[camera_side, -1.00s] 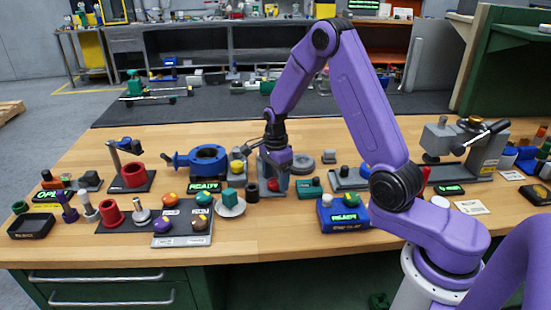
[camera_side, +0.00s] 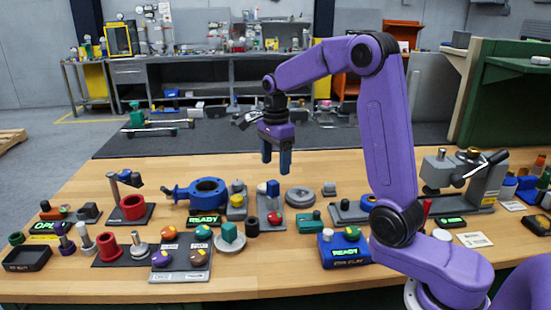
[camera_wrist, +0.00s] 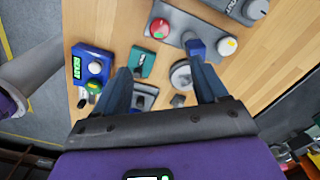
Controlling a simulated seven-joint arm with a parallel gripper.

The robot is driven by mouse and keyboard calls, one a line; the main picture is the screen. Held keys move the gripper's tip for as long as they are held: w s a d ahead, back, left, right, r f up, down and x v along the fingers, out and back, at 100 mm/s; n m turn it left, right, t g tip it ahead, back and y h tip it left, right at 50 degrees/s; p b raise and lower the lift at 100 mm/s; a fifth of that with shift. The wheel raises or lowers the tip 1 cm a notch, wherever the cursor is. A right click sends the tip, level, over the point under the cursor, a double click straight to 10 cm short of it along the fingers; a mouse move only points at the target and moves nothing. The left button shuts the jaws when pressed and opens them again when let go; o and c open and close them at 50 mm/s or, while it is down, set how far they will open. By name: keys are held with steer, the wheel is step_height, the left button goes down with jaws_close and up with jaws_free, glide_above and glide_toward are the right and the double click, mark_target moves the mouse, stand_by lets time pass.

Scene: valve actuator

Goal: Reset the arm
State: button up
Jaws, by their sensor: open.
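My gripper (camera_side: 276,171) hangs above the back part of the wooden table, its two dark blue fingers pointing down and spread apart. Nothing is held between them. In the wrist view my gripper (camera_wrist: 165,82) is also open, with table objects seen below and between the fingers. My purple arm is raised and bent, with the elbow high at the right of the gripper. A grey plate with a blue upright block (camera_side: 273,188) and a red button (camera_side: 275,218) stands below the gripper, apart from it.
A blue ring-shaped valve body (camera_side: 208,191) lies left of the gripper. A blue READY box (camera_side: 343,250) stands near the front. A grey vise-like fixture (camera_side: 462,172) is at the right. Small knobs and cylinders crowd the table. The front strip of wood is clear.

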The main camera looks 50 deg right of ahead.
steer(key=shift+r, duration=0.2)
steer(key=s+a+n, duration=1.1)
steer(key=a+n, duration=0.1)
steer(key=n, duration=0.4)
steer(key=s+d+f+n, duration=0.1)
steer(key=s+f+n, duration=0.2)
steer(key=s+n, duration=1.4)
steer(key=s, duration=0.3)
steer(key=shift+s+f, duration=0.2)
